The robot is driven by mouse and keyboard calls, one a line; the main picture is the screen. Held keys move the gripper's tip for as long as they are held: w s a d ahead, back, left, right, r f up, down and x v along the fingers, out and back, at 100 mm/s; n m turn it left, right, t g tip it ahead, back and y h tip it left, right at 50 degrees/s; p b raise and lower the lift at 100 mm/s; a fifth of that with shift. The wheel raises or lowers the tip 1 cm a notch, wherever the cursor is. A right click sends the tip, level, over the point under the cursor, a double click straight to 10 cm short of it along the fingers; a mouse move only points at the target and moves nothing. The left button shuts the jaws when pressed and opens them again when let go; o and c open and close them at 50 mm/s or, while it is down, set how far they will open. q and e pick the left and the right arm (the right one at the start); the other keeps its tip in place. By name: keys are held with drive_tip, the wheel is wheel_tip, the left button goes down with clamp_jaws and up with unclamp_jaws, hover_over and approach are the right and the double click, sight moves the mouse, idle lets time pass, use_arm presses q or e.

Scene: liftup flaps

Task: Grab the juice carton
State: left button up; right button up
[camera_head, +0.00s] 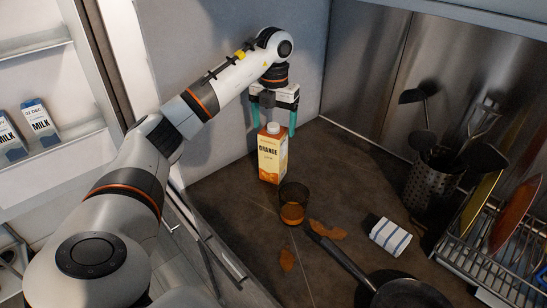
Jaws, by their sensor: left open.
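The juice carton (271,160) is orange and white with a white cap and the word ORANGE. It stands upright on the dark counter near the back corner. My left gripper (275,122) points down over the carton. Its teal fingers are spread, one on each side above the carton's top. The fingers look apart from the carton, though the exact gap is hard to tell. My right gripper is out of view.
A glass with amber liquid (292,205) stands just in front of the carton. Orange-brown spills (327,230), a folded striped cloth (390,236) and a pan (395,292) lie nearby. A utensil holder (428,186) and dish rack (458,247) are at right. Milk cartons (39,122) stand on a left shelf.

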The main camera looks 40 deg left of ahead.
sight(273, 137)
use_arm(q)
wheel_tip(273, 137, down, 5)
drive_tip(key=shift+a+f+p, duration=0.1)
drive_tip(key=shift+p, duration=0.4)
drive_tip(key=shift+c, duration=0.3)
drive_tip(key=c, duration=1.6)
drive_tip(key=shift+r, duration=0.2)
